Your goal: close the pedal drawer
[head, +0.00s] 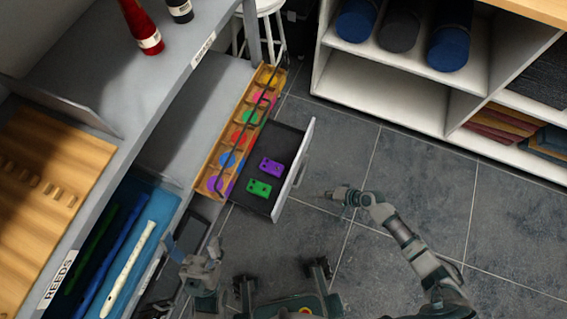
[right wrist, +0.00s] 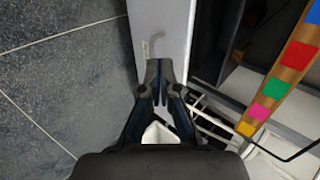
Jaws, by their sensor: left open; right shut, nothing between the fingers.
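The pedal drawer stands pulled out from the cabinet in the head view, with a dark bottom, a pale front panel (head: 296,168) and a bar handle (head: 301,175). A purple pedal (head: 271,167) and a green pedal (head: 259,188) lie in it. My right gripper (head: 338,195) is shut and empty, to the right of the drawer front with floor showing between them. In the right wrist view the shut fingertips (right wrist: 160,68) overlap the pale drawer front (right wrist: 165,25); contact cannot be told. My left gripper (head: 197,250) is open, near the cabinet edge, left of and below the drawer.
A wooden strip with coloured squares (head: 240,135) runs along the cabinet beside the drawer. A white stool (head: 262,8) stands behind. A white shelf unit (head: 400,97) with rolled mats stands at the upper right. The tiled floor (head: 350,150) right of the drawer is clear.

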